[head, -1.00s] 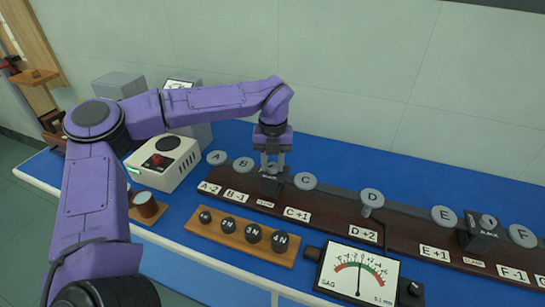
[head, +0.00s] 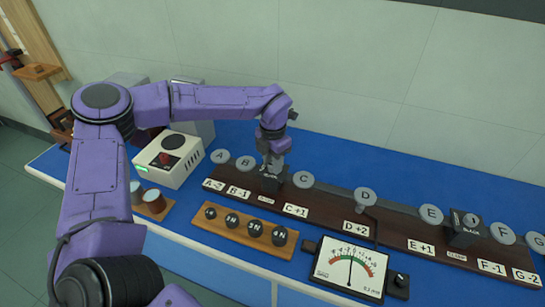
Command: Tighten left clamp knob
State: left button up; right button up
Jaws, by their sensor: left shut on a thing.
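The left clamp is a dark block (head: 269,184) on the long brown board, between discs B and C. My left gripper (head: 271,168) points straight down on top of it, shut on the clamp's knob, which the fingers hide. A second, similar dark clamp (head: 464,235) stands farther right on the board, between discs E and F, with a round grey knob (head: 471,219) on top. My right gripper is not in view.
The brown board (head: 330,222) carries several lettered grey discs and labels. In front are a wooden weight rack (head: 225,236) and a dial gauge (head: 350,268).

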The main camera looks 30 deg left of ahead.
pick_arm(q)
jog(key=shift+m, duration=0.5)
jog(key=o, duration=1)
jog(key=shift+o, duration=0.2)
jog(key=shift+r, duration=0.1)
notch_tip(320, 180, up, 10)
jog(key=b, duration=0.1)
jog(key=shift+r+b, duration=0.2)
jog(key=shift+b, duration=0.1)
